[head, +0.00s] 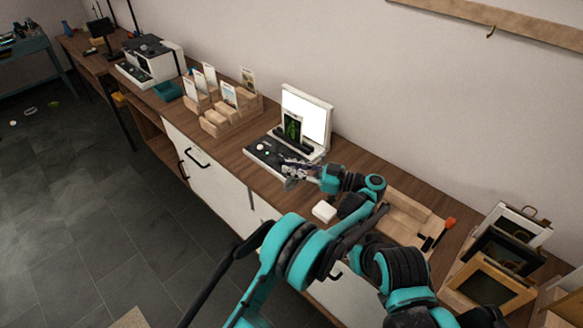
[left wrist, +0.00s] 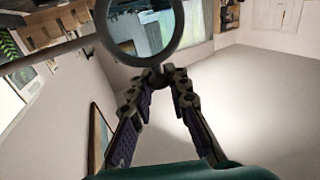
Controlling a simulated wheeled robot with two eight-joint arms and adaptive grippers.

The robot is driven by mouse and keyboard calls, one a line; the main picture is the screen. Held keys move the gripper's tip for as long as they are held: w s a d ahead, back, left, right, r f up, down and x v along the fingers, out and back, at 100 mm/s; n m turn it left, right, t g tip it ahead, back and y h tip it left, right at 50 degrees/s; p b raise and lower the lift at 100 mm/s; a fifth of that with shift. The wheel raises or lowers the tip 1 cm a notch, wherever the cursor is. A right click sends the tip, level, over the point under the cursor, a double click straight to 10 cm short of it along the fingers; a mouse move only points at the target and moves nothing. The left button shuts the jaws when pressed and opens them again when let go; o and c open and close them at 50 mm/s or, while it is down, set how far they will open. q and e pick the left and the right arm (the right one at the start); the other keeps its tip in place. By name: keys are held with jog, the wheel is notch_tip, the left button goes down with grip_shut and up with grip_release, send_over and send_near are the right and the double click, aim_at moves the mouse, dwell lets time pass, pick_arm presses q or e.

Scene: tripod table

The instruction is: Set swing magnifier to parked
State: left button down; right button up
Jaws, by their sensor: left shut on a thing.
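The swing magnifier shows in the left wrist view as a round lens in a dark ring (left wrist: 176,38), with a grey rod (left wrist: 45,56) running off to the left. My left gripper (left wrist: 160,76) is shut on the lower rim of that ring. In the head view my left gripper (head: 289,178) is over the front edge of a white light-box stand (head: 321,105) with a dark base. The magnifier is too small and too covered by the gripper to make out there. My right gripper is not in view.
A wooden card rack (head: 216,122) stands left of the stand, with a white printer-like machine (head: 152,68) beyond. A small white block (head: 324,211) lies near the counter's front edge. Framed pictures (head: 492,281) and a wooden tray (head: 405,215) are at right.

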pick_arm(q)
jog(key=shift+s+d, duration=0.1)
jog(key=c, duration=1.5)
grip_release()
jog(key=shift+d, duration=0.1)
notch_tip(320, 180, up, 10)
